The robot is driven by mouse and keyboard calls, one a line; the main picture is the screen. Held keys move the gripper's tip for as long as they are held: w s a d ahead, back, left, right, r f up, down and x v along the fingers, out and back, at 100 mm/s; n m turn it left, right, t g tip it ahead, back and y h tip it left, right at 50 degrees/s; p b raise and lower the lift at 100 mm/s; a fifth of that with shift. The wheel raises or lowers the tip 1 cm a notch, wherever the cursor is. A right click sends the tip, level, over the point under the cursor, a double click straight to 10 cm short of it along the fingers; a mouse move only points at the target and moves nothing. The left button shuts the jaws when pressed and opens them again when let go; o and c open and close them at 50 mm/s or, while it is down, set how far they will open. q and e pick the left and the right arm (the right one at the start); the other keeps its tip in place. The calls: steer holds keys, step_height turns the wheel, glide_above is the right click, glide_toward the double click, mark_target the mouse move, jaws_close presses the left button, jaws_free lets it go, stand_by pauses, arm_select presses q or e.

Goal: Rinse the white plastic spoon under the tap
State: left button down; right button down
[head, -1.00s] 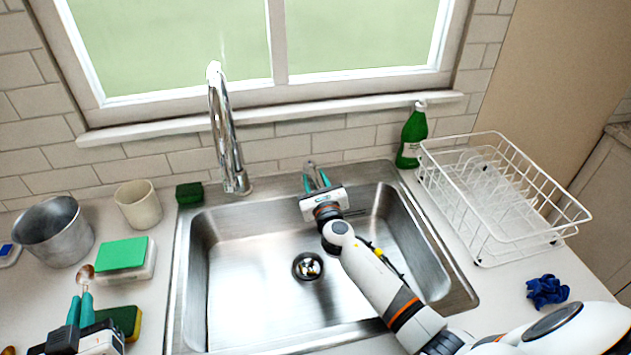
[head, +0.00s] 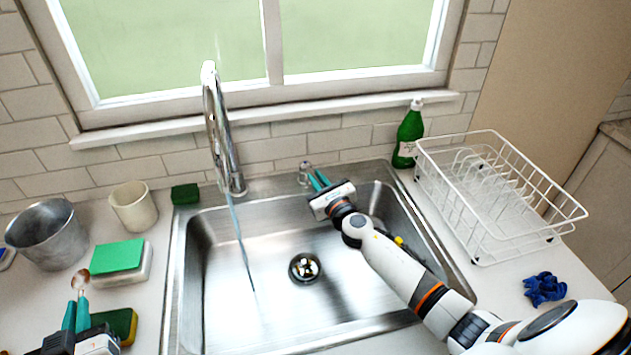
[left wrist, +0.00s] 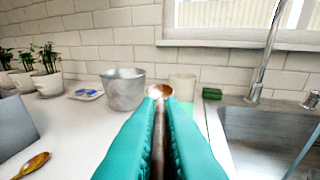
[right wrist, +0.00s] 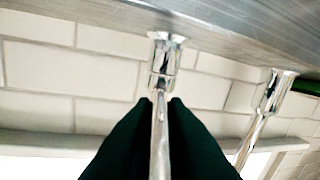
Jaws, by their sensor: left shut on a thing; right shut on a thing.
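My left gripper (head: 76,314) is at the lower left over the counter. It is shut on a spoon (head: 80,281) whose bowl points up and away. In the left wrist view the spoon (left wrist: 158,92) looks copper-brown and shiny, not white plastic. My right gripper (head: 318,181) is behind the sink, shut on the tap lever (right wrist: 160,135); the lever base (right wrist: 165,62) shows in the right wrist view. The chrome tap (head: 217,130) stands behind the sink (head: 215,290). A thin water stream (head: 240,240) falls from it into the left part of the basin.
A metal pot (head: 45,240), cream cup (head: 134,208), green-topped box (head: 118,258) and sponge (head: 122,325) stand left of the sink. A green bottle (head: 408,135), dish rack (head: 500,215) and blue cloth (head: 545,289) are on the right. A wooden spoon (left wrist: 32,165) lies on the left counter.

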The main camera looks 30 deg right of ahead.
steer(key=c, duration=1.4)
jaws_free()
steer(key=shift+c, duration=0.2)
steer(key=shift+s, duration=0.1)
arm_select(q)
steer(key=shift+f+b, duration=0.35)
arm_select(e)
steer(key=s, duration=1.1)
steer(key=shift+s+a, duration=0.25)
steer(key=shift+s, duration=0.15)
